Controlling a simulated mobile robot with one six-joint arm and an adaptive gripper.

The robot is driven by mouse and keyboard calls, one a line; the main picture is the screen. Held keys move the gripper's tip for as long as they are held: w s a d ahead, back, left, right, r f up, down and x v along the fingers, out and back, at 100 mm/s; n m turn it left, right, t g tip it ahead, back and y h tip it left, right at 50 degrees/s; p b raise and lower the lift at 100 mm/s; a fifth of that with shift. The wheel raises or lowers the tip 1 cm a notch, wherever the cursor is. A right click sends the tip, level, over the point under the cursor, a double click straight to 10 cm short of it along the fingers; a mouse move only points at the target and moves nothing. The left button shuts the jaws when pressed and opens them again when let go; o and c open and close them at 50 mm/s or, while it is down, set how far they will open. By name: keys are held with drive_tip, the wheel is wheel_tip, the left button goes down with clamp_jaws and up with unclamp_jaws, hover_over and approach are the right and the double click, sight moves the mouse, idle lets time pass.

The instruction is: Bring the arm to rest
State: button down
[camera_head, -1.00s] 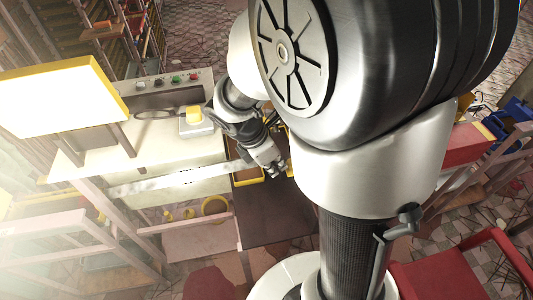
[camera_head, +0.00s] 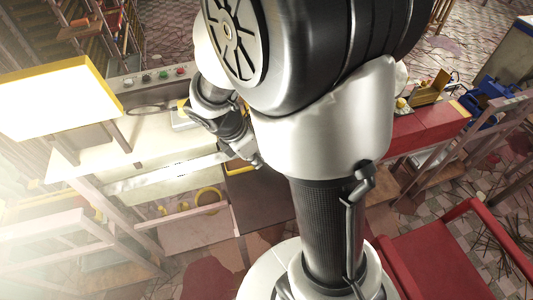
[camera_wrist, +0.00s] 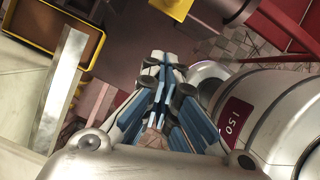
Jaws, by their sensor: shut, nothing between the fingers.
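My gripper (camera_wrist: 160,62) is in the middle of the wrist view, its fingers drawn together with nothing between them. Floor and dark surfaces show beyond the fingertips. In the head view my gripper (camera_head: 248,152) hangs low beside the cream machine table (camera_head: 70,145), partly hidden behind my large arm link. A brown surface (camera_head: 262,205) lies below it.
A yellow-rimmed brown tray (camera_wrist: 62,22) and a metal strip (camera_wrist: 62,85) lie left in the wrist view. A bright yellow-framed panel (camera_head: 60,95) stands left in the head view. A red table (camera_head: 428,128) and red chair (camera_head: 440,255) are at right.

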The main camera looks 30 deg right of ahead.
drive_tip(key=p+v, duration=0.3)
drive_tip(key=v, duration=0.6)
drive_tip(key=shift+d+r, duration=0.2)
drive_tip(key=shift+a+r, duration=0.1)
drive_tip(key=s+a+r+m+t+y, duration=0.4)
drive_tip(key=s+r+m, duration=0.6)
drive_tip(key=m, duration=0.7)
drive_tip(key=s+a, duration=0.2)
drive_tip(key=s, duration=0.1)
drive_tip(key=shift+a+r+m+t, duration=0.2)
drive_tip(key=shift+r+m+t, duration=0.15)
drive_tip(key=shift+m+t, duration=0.05)
